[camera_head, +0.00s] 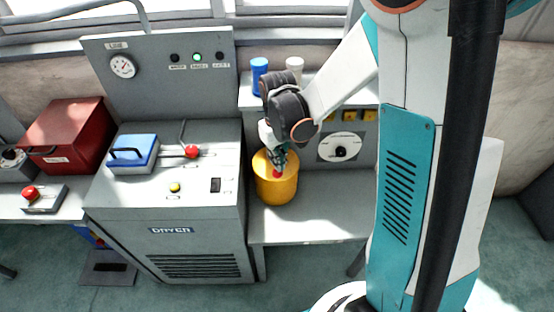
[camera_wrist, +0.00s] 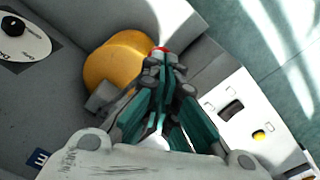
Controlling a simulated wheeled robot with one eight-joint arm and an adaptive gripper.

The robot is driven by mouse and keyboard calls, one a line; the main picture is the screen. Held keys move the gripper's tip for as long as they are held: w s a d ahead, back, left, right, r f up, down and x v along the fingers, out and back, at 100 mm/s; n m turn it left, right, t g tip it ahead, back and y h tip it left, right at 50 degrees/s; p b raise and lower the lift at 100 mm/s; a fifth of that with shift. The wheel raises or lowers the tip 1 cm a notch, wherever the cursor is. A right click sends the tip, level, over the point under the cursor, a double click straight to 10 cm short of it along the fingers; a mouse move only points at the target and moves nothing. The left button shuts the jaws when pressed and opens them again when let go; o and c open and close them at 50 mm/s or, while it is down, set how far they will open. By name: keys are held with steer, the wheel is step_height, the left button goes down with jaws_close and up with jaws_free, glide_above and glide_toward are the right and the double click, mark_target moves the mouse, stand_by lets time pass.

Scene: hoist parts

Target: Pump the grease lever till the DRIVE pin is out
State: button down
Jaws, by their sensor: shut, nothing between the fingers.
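A yellow round pot (camera_head: 277,190) stands on the grey bench right of the dryer cabinet; it also shows in the wrist view (camera_wrist: 112,68). A small red knob (camera_head: 277,174) shows at the pot's top, just below my fingertips, and its red edge shows in the wrist view (camera_wrist: 160,49). My gripper (camera_head: 278,165) is shut and empty over the pot; its closed fingers show in the wrist view (camera_wrist: 170,64). I cannot tell whether they touch the knob. No lever arm is clearly visible at the pot. I cannot make out a DRIVE pin.
The dryer cabinet (camera_head: 205,210) bears a blue box (camera_head: 133,154) and a red ball knob (camera_head: 192,151) on a dark rod. Its back panel (camera_head: 150,75) has a gauge and several lamps, the middle one green. Blue (camera_head: 259,75) and white (camera_head: 295,66) cylinders stand behind.

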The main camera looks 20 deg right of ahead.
mark_target(277, 175)
steer(key=shift+f, duration=0.1)
stand_by(0.3)
steer(key=shift+w+d+f+b, duration=0.1)
steer(key=shift+w+f+b, duration=0.1)
steer(key=shift+f+b, duration=1.85)
steer(key=shift+w+d+f+b, duration=0.1)
steer(key=shift+w+f+b, duration=0.1)
steer(key=shift+f+b, duration=1.75)
steer(key=shift+s+a+r+p, duration=0.1)
steer(key=shift+s+r+p, duration=0.05)
steer(key=shift+r+p, duration=1.1)
steer(key=shift+s+a+r+p, duration=0.15)
steer(key=shift+r+p, duration=0.85)
steer(key=shift+r, duration=0.55)
steer(key=shift+s+d+r+p, duration=0.1)
steer(key=shift+s+r+p, duration=0.05)
steer(key=shift+r+p, duration=1.1)
steer(key=shift+r, duration=0.1)
steer(key=shift+w+f+b, duration=0.15)
steer(key=shift+f+b, duration=1.15)
steer(key=shift+f, duration=0.15)
steer(key=shift+w+f+b, duration=0.15)
steer(key=shift+f+b, duration=1.1)
steer(key=shift+f, duration=0.2)
steer(key=shift+w+f+b, duration=0.15)
steer(key=shift+f+b, duration=1.15)
steer(key=shift+f, duration=0.15)
steer(key=shift+r, duration=0.15)
